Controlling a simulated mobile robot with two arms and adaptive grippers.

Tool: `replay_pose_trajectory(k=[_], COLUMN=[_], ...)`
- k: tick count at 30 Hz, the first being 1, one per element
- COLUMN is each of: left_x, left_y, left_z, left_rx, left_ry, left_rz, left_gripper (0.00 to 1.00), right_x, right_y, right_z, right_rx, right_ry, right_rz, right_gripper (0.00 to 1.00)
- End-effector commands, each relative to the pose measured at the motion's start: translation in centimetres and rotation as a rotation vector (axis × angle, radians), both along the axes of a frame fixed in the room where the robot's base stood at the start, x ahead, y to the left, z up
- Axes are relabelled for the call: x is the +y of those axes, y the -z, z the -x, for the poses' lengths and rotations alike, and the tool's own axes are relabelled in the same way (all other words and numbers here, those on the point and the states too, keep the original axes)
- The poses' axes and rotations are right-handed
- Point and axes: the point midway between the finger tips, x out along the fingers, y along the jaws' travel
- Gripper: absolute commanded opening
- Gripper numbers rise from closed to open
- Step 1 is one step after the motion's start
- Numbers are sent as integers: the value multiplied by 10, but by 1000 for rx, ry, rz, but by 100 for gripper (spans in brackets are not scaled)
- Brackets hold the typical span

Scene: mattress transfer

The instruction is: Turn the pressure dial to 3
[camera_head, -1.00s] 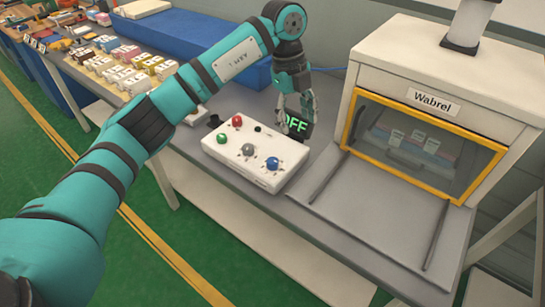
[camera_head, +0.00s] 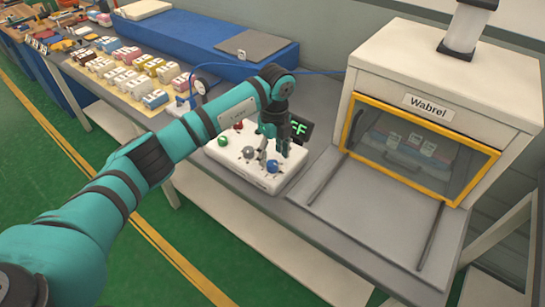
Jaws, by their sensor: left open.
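A white control box (camera_head: 258,180) lies on the grey table. On top it has a green button (camera_head: 223,141), a red button (camera_head: 238,126), a grey knob (camera_head: 249,152) and a blue knob (camera_head: 272,166), with small marks around the knobs. I cannot tell which knob is the pressure dial or read its setting. My left gripper (camera_head: 274,149) points down over the back right of the box, close to the blue knob, open and empty. It hides part of the box top. I cannot tell whether it touches the box. My right gripper is out of view.
A white machine labelled Wabrel (camera_head: 432,106) with a yellow-framed window stands at the right. Several small blocks (camera_head: 125,78) lie at the back left.

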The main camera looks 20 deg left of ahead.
Motion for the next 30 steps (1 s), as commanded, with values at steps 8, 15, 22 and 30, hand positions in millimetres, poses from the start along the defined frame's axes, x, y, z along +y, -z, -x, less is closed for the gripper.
replay_pose_trajectory(k=[8,15,22,30], left_x=[1,1,0,0], left_y=[27,29,29,29], left_z=[1,1,1,1], left_rx=[0,0,0,-1], left_ry=[-1,0,0,0], left_rz=[0,0,0,1], left_gripper=[54,54,32,0], right_x=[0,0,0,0], right_y=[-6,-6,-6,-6], right_z=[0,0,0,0], right_rx=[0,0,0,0], right_ry=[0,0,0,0], right_rz=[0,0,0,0], right_gripper=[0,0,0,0])
